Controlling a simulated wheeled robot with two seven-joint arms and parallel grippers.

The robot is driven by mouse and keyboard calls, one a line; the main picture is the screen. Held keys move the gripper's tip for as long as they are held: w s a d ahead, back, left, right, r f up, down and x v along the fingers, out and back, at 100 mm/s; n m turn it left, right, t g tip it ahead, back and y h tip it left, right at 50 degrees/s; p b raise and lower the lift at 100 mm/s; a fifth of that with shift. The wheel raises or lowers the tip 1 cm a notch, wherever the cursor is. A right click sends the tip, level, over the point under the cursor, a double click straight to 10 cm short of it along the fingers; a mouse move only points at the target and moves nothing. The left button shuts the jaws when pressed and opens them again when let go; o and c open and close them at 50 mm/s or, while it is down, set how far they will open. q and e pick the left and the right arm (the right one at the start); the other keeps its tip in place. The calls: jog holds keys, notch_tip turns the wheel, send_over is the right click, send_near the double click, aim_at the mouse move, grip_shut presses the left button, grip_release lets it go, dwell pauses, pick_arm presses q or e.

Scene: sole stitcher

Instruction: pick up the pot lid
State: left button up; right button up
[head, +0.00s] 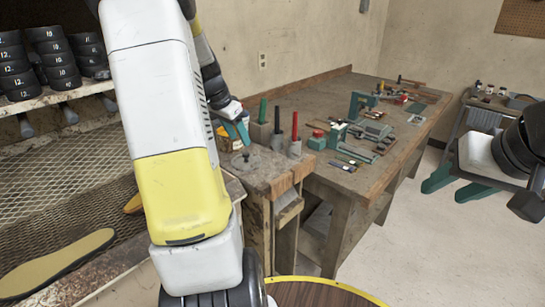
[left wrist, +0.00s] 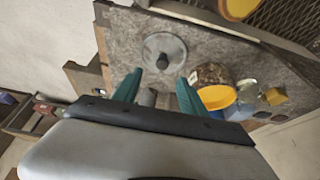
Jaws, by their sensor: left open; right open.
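The pot lid (head: 254,166) is a round grey disc with a knob, lying flat on the small worn wooden table. It also shows whole in the left wrist view (left wrist: 164,43). My left gripper (head: 241,134) is near the lid, at the table's back-left side. In the left wrist view its two teal fingers (left wrist: 158,88) are apart and empty, pointing toward the lid without closing around it. My right gripper (head: 456,187) is open and empty over the floor at the right, far from the lid.
A brown container with a yellow rim (left wrist: 213,90) and small jars (left wrist: 248,91) stand close to the lid. Red (head: 295,128) and green-handled (head: 263,112) tools stand behind it. A long workbench (head: 340,183) holds many tools. A sole (head: 55,262) lies on the mesh at left.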

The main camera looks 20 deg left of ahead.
aim_at(246, 152)
pick_arm(q)
jog(key=x, duration=0.7)
jog(key=shift+a+f, duration=0.2)
jog(key=shift+a, duration=0.05)
grip_shut()
